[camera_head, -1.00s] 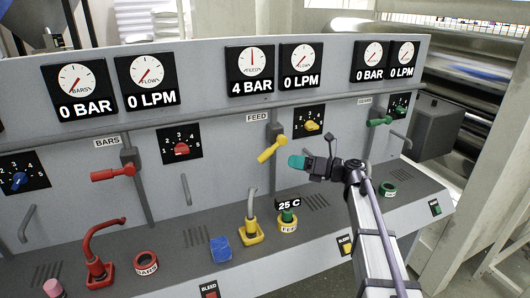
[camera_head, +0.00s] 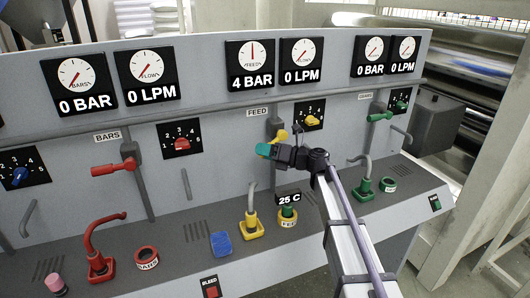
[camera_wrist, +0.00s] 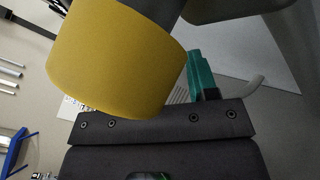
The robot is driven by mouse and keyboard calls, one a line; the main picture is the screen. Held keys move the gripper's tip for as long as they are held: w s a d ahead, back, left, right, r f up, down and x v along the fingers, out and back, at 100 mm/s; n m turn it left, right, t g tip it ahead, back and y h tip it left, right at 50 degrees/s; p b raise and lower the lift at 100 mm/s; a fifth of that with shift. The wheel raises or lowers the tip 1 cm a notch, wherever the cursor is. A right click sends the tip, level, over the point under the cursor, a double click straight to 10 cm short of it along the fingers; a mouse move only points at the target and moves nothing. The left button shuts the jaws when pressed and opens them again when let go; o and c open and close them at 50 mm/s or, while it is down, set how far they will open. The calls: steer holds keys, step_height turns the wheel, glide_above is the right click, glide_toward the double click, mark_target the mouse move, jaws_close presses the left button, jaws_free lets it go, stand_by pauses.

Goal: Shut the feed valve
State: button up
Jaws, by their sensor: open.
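The yellow feed valve handle (camera_head: 281,135) sits under the FEED label (camera_head: 257,112) on the panel. In the head view my gripper (camera_head: 264,149) is in front of it and hides its lower part. My gripper is open, with teal fingertips. In the wrist view the yellow handle (camera_wrist: 115,62) fills the upper left, very close. One teal finger (camera_wrist: 201,75) shows just right of it; the other finger is hidden. I cannot tell whether they touch. The feed gauge (camera_head: 251,63) reads 4 BAR and the feed flow gauge (camera_head: 302,60) reads 0 LPM.
A red valve handle (camera_head: 114,168) is to the left and a green one (camera_head: 380,116) to the right. A yellow selector knob (camera_head: 312,120) is close by. Below are a yellow spout (camera_head: 250,226), a yellow-and-green feed coupling (camera_head: 288,220) and a blue sponge (camera_head: 221,244).

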jaws_close()
stand_by(0.4)
steer(key=shift+a, duration=0.1)
